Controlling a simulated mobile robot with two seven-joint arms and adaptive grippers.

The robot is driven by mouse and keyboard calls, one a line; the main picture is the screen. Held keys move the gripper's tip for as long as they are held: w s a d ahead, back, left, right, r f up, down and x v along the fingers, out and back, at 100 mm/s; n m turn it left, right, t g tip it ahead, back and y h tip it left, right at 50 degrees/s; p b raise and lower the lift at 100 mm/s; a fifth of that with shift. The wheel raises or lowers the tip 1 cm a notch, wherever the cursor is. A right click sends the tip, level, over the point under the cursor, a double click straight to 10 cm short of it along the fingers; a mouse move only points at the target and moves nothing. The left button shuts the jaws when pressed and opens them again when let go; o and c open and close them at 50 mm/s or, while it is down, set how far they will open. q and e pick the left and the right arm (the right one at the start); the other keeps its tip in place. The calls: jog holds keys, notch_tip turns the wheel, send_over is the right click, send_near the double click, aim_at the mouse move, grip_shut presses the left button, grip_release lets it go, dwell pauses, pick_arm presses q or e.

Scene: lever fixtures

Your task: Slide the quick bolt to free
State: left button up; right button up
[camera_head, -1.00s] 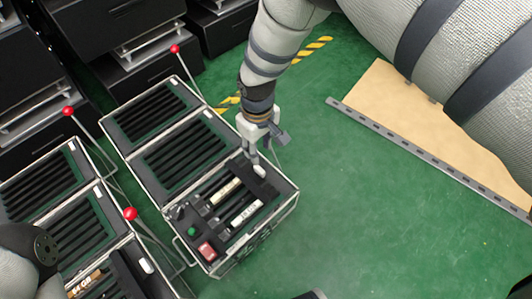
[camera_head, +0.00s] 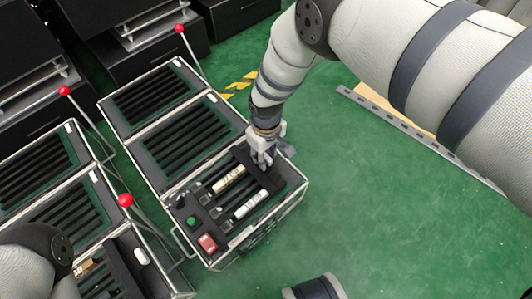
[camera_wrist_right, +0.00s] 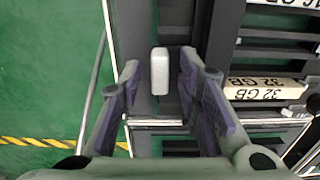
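The quick bolt looks like a small white rounded block (camera_wrist_right: 160,72) on the dark panel at the end of an open case (camera_head: 240,262). In the wrist view it lies between the two fingers of my right gripper (camera_wrist_right: 158,60), with a gap on each side. The fingers are apart and not visibly touching it. In the head view my right gripper (camera_head: 264,160) is over the back right part of this case and hides the block. My left gripper is not in view.
The case also holds labelled memory sticks (camera_head: 251,204), a green button (camera_head: 191,222) and a red block (camera_head: 207,243). A second case with another white block (camera_head: 141,256) stands at left. Red-knobbed levers (camera_head: 125,200) rise beside the cases. Green floor is free at right.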

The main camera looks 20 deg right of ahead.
grip_shut()
jog(key=shift+w+d+b, duration=0.15)
jog(key=shift+w+d, duration=0.15)
jog(key=shift+d, duration=0.55)
jog(key=shift+w+d+b, duration=0.1)
jog(key=shift+w+d, duration=0.25)
jog(key=shift+d, duration=0.55)
jog(key=shift+w+d+b, duration=0.15)
jog(key=shift+w+d, duration=0.15)
jog(key=shift+d, duration=0.55)
jog(key=shift+o, duration=1.4)
grip_release()
notch_tip(320, 180, up, 12)
